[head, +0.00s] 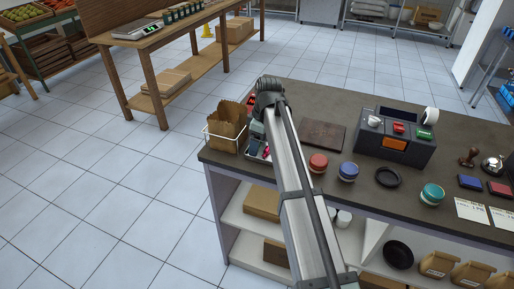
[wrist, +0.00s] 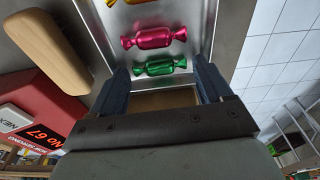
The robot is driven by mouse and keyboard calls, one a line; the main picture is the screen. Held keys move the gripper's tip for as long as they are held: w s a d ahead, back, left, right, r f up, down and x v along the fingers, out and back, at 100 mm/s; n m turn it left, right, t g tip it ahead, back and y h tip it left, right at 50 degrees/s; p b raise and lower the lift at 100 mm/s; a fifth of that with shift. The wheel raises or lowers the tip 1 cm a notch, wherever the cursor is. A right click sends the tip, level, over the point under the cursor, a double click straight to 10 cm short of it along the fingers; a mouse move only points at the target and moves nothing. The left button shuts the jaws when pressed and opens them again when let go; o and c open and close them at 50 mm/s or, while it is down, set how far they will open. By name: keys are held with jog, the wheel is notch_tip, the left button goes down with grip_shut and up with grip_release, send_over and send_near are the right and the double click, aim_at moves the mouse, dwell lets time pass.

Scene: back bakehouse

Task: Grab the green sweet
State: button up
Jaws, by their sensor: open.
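The green sweet (wrist: 160,66) lies in a metal tray (wrist: 99,50) in the wrist view, in shiny wrapping with twisted ends. A pink sweet (wrist: 153,37) lies just beyond it, and a gold sweet (wrist: 127,1) shows at the top edge. My gripper (wrist: 160,78) is open, with its two dark fingers on either side of the green sweet's near side. I cannot tell whether the fingers touch the sweet or the tray. In the head view my arm hides most of the tray, and the green sweet cannot be made out there.
In the head view a wire basket with a paper bag (head: 226,124) is at the counter's left end; a dark board (head: 323,134) and round tins (head: 318,163) are to the right.

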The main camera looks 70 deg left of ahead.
jog(key=shift+f, duration=0.25)
jog(key=c, duration=1.1)
jog(key=shift+r, duration=0.15)
